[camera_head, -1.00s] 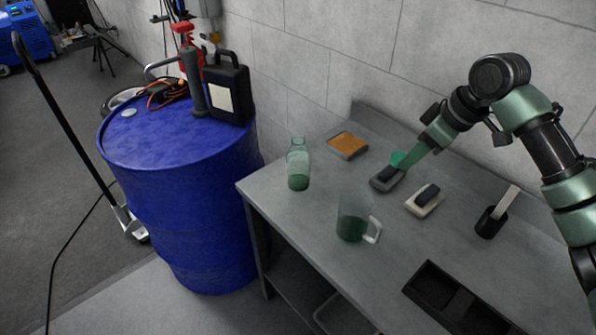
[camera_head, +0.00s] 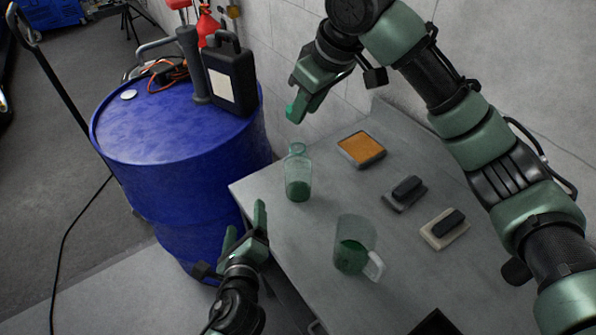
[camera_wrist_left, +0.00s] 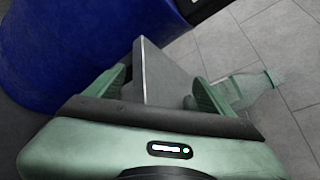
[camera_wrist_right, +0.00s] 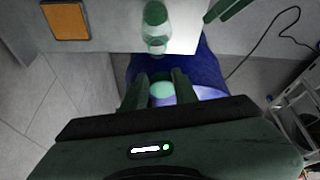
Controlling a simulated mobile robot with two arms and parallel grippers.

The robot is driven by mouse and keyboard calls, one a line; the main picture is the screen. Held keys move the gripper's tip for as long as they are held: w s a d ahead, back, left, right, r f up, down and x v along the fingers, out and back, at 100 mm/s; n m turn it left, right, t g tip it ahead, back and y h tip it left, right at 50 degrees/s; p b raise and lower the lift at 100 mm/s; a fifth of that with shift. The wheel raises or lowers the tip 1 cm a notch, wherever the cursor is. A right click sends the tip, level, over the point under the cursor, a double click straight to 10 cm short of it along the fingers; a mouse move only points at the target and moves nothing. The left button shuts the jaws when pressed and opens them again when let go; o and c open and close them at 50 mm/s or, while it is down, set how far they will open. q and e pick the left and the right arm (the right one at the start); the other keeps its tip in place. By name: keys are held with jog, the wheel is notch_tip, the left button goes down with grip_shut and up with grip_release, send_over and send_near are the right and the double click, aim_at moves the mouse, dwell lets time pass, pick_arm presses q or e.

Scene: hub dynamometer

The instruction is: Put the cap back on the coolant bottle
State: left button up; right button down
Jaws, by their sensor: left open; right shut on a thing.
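The coolant bottle (camera_head: 298,178), clear with green liquid low in it, stands upright on the grey bench (camera_head: 320,215) near its left end, with no cap on its neck. My right gripper (camera_head: 296,110) is above the bottle's mouth, apart from it, shut on the green cap (camera_head: 291,113). In the right wrist view the cap (camera_wrist_right: 162,90) shows between the fingers, with the bottle (camera_wrist_right: 155,27) beyond. My left gripper (camera_head: 245,222) is open and empty at the bench's left edge, left of and below the bottle. The left wrist view also shows the bottle (camera_wrist_left: 248,88), beside one finger.
A clear jug (camera_head: 354,250) with green liquid stands right of the bottle. Behind are an orange-topped pad (camera_head: 361,148) and two dark-handled blocks, one grey (camera_head: 404,193), one cream (camera_head: 443,229). A blue drum (camera_head: 175,165) with a black canister (camera_head: 230,80) stands left of the bench.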

aim_at(300, 162)
pick_arm(q)
jog(key=w+d+r+m+t+h, duration=0.1)
jog(key=d+m, duration=0.2)
jog(key=w+d+r+m+t+h, duration=0.1)
jog(key=d+r+m, duration=0.1)
jog(key=d+m, duration=0.2)
jog(key=w+d+r+m+t+h, duration=0.1)
jog(key=d+m+h, duration=0.1)
jog(key=d+m, duration=0.1)
jog(key=shift+w+d+r+m, duration=0.1)
jog(key=shift+d+r+m, duration=0.25)
jog(key=shift+m, duration=0.25)
jog(key=shift+r, duration=0.1)
jog(key=shift+s+a+r, duration=0.1)
jog(key=shift+s+a, duration=0.1)
jog(key=shift+s, duration=0.05)
jog(key=shift+w+d, duration=0.2)
jog(key=shift+w, duration=0.25)
jog(key=w, duration=0.3)
jog(key=w+d, duration=0.1)
jog(key=w, duration=0.7)
jog(key=shift+d, duration=0.25)
pick_arm(e)
jog(key=shift+w+d+f, duration=0.15)
jog(key=shift+w, duration=0.1)
